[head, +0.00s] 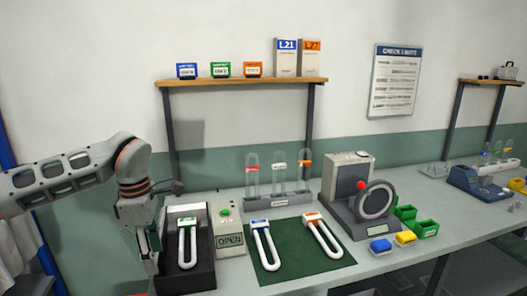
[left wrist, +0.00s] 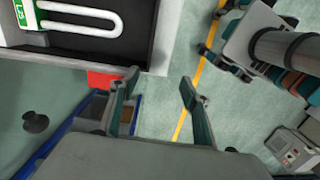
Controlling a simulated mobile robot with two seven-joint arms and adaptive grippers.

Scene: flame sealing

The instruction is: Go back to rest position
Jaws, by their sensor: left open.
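My left gripper (head: 152,264) hangs pointing down at the left front edge of the bench, beside the black tray. In the left wrist view its two fingers (left wrist: 158,84) stand apart with nothing between them, over the floor. A white U-shaped tube with a green label (head: 187,244) lies in the black tray (head: 196,283); it also shows at the top left of the left wrist view (left wrist: 85,22). The gripper is apart from this tube. My right gripper is in neither view.
A box reading OPEN (head: 229,240) stands right of the tray. Two more U-shaped tubes, blue-labelled (head: 265,247) and orange-labelled (head: 322,236), lie on a green mat (head: 291,264). A tube rack (head: 279,200) and a wheeled machine (head: 348,192) stand behind.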

